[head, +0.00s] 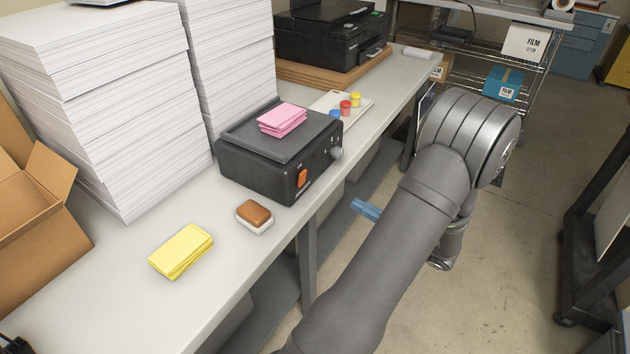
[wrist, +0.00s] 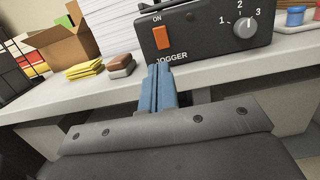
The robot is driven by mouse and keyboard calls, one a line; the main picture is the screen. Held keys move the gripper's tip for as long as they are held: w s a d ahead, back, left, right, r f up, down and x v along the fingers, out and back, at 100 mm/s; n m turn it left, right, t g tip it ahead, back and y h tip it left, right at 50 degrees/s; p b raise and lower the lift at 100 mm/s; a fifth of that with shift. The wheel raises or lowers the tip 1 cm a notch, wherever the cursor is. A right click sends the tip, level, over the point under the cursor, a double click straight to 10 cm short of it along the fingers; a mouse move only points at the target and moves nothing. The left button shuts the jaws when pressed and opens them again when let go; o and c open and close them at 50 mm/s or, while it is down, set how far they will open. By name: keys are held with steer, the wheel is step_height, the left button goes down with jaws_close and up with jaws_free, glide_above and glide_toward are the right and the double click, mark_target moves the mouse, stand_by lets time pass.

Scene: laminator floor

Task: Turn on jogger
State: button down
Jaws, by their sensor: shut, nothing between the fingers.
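The jogger (head: 262,177) is a black box on the table, with a stack of pink paper (head: 282,119) on its top plate. Its front carries an orange rocker switch (head: 302,178) and a grey dial (head: 336,153). In the wrist view the switch (wrist: 161,37) sits under the label ON, and the dial (wrist: 245,25) has marks 1, 2 and 3. I cannot tell whether the switch is pressed. My gripper (head: 357,204) has blue fingers, shut and empty, out in front of the table edge. In the wrist view the fingertips (wrist: 159,68) appear just below the switch, apart from it.
A yellow paper pad (head: 181,251) and a brown-and-white block (head: 254,216) lie left of the jogger on the table (head: 120,310). Tall white paper stacks (head: 110,110) stand behind. A tray with colored pots (head: 345,107) and a printer (head: 330,35) are beyond it.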

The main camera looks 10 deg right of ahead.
mark_target(304, 175)
steer(key=x, duration=1.4)
